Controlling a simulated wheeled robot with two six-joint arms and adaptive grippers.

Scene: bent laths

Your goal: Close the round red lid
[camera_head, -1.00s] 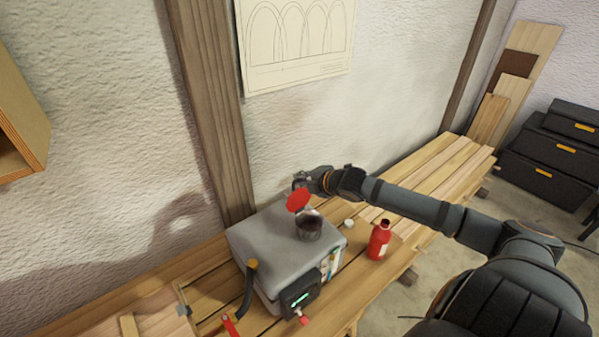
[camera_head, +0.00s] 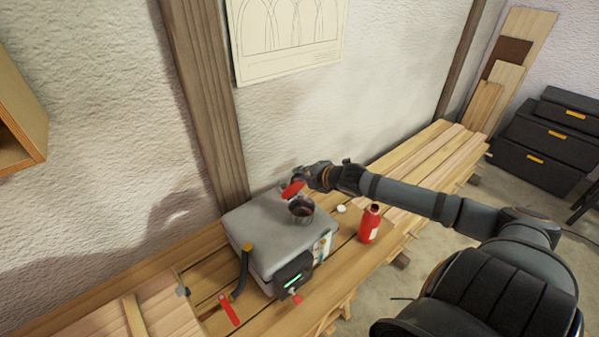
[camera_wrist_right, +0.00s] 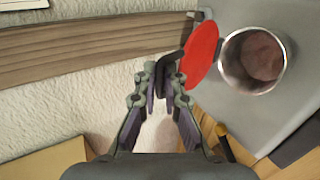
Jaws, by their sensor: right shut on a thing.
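The round red lid (camera_head: 292,189) stands tilted open beside the round metal opening (camera_head: 301,211) on top of a grey box (camera_head: 262,231). In the right wrist view the lid (camera_wrist_right: 202,55) lies edge to edge with the opening (camera_wrist_right: 254,62), which shows a brownish inside. My right gripper (camera_head: 303,176) is at the lid's far side. In the right wrist view its fingers (camera_wrist_right: 167,84) are shut on a dark tab beside the lid. My left gripper is not in view.
A red bottle (camera_head: 369,224) stands on the plank bench right of the box, with a small white cap (camera_head: 341,208) near it. A dark hose (camera_head: 242,273) and a red lever (camera_head: 229,309) are at front left. A wooden post (camera_head: 205,100) rises behind.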

